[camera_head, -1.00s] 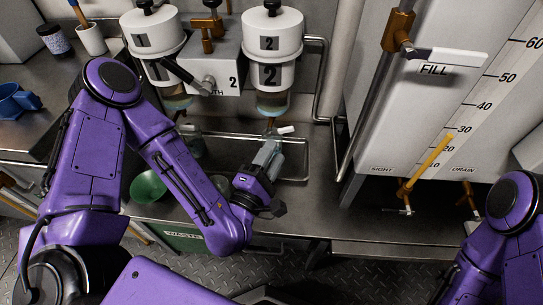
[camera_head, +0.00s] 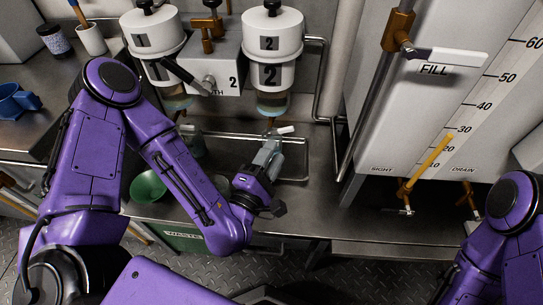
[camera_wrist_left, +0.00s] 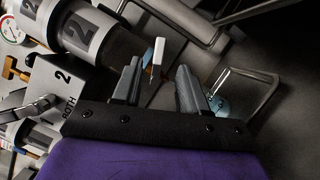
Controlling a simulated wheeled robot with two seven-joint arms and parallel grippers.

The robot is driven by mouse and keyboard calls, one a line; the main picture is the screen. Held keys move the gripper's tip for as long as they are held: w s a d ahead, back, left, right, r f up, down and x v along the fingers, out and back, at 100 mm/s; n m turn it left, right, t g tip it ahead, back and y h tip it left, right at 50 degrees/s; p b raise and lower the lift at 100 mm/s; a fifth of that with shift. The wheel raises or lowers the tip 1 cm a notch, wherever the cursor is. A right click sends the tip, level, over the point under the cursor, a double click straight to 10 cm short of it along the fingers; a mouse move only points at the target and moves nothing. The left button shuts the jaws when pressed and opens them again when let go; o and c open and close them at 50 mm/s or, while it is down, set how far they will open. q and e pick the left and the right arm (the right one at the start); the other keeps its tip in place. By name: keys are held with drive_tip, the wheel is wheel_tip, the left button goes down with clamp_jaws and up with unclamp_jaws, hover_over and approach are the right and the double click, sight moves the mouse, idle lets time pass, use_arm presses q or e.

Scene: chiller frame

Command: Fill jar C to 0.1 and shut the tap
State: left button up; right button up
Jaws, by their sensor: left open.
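A tap with a white lever (camera_head: 286,129) sits below the white filter housing marked 2 (camera_head: 271,73). The white lever (camera_wrist_left: 157,52) also shows in the left wrist view, just beyond my fingertips. My left gripper (camera_head: 270,146) is open, close below the tap. In the left wrist view its two fingers (camera_wrist_left: 158,78) stand apart with nothing clearly held between them. A pale blue jar-like thing (camera_wrist_left: 220,104) shows beside the right finger. No jar letter or fill level is readable.
A metal tray (camera_head: 291,160) lies under the housings. A white tank (camera_head: 440,120) with a scale stands at right, with a FILL lever (camera_head: 460,56) and low pipes. A bent pipe (camera_head: 327,80) runs beside the housing.

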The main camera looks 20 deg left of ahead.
sight(288, 131)
idle(0.3)
use_arm(q)
drive_tip(key=s+d+r+m+g+h+p, duration=0.1)
drive_tip(key=d+r+m+g+h+p, duration=0.15)
drive_tip(key=d+p, duration=0.65)
drive_tip(key=w+a+n+y, duration=0.2)
drive_tip(key=w+y, duration=0.1)
drive_tip(key=w+a+n+y+p, duration=0.1)
drive_tip(key=w+a+n+y, duration=0.1)
drive_tip(key=w+a+y, duration=0.1)
drive_tip(key=w+a+f+n+y+p, duration=0.1)
drive_tip(key=w+a+n+y, duration=0.2)
drive_tip(key=shift+w+f, duration=0.1)
drive_tip(key=shift+w, duration=0.3)
